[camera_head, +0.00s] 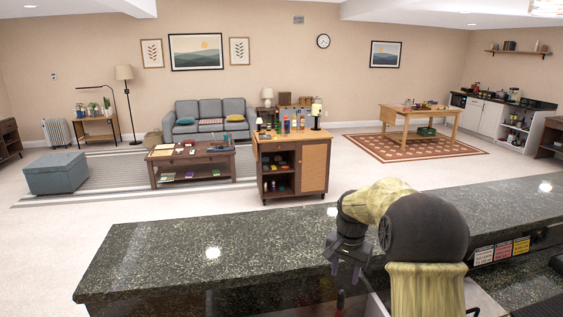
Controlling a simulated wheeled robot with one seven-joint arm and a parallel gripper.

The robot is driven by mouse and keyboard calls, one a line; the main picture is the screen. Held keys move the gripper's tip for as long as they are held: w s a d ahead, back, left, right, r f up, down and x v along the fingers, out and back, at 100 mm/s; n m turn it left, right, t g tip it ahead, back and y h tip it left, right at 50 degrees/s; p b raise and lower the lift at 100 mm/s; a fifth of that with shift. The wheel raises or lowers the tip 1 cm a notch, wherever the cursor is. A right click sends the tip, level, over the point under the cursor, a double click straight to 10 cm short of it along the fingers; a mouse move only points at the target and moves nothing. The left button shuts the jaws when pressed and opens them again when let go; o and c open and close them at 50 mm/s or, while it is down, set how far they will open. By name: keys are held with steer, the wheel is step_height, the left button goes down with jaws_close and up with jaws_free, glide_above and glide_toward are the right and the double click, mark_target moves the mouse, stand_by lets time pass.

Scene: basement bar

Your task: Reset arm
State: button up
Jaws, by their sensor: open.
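My arm stands at the lower right of the head view, bent over the dark speckled bar counter (200,240). My gripper (346,276) hangs down at the end of the arm, over or just in front of the counter's near edge. Its fingers look apart, and I see nothing held between them. The arm hides part of the counter behind it.
Beyond the counter stand a wooden bar cart (313,168) with bottles, a coffee table (165,166), a blue ottoman (56,173), a grey sofa (207,112) and a wooden table (405,117). Label cards (503,250) sit at the right. The left counter top is bare.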

steer(key=s+a+f+n+t, duration=0.1)
steer(key=s+n, duration=0.2)
steer(key=s, duration=0.9)
steer(key=s+a+f+n+t, duration=0.1)
steer(key=s+n, duration=0.2)
steer(key=s, duration=0.9)
steer(key=shift+a+f+n, duration=0.35)
steer(key=shift+f+n, duration=0.05)
steer(key=shift+s, duration=0.1)
steer(key=shift+c, duration=0.7)
steer(key=shift+a, duration=0.1)
